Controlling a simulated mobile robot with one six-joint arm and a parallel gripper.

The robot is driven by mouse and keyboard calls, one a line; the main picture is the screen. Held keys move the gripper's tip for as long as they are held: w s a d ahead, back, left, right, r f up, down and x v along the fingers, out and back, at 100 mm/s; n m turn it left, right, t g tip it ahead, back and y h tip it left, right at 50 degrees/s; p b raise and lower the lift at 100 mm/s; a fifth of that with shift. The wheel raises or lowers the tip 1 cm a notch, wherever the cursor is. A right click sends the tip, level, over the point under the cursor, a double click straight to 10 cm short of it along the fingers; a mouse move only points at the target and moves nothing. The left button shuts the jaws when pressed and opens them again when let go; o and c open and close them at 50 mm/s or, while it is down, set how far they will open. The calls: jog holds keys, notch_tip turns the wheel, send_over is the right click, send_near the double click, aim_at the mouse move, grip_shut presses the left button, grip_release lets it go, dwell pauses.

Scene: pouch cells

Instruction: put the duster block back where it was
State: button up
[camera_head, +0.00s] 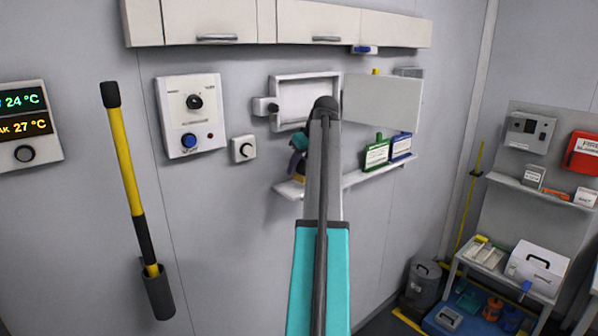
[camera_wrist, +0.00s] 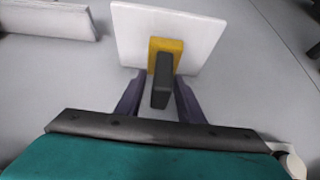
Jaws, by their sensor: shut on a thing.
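The duster block (camera_wrist: 163,75), a dark grey bar on a yellow base, is between the two dark purple fingers of my gripper (camera_wrist: 158,98) in the wrist view. My gripper is shut on it. Its yellow base faces a white plate (camera_wrist: 190,33); I cannot tell whether they touch. In the head view my gripper (camera_head: 297,158) is at the left end of the wall shelf (camera_head: 358,178), partly hidden by my arm. A bit of yellow shows just above the shelf there.
Green (camera_head: 376,153) and blue (camera_head: 401,146) containers stand to the right on the shelf. An open white wall box (camera_head: 283,90) with its door (camera_head: 383,103) swung right is above. Cupboards (camera_head: 210,22) hang higher. A yellow-handled pole (camera_head: 131,170) hangs at left.

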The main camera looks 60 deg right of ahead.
jog(key=shift+f+p, duration=0.6)
jog(key=shift+f, duration=0.6)
jog(key=o, duration=0.9)
jog(key=shift+b+v, duration=2.75)
jog(key=shift+v, duration=3.3)
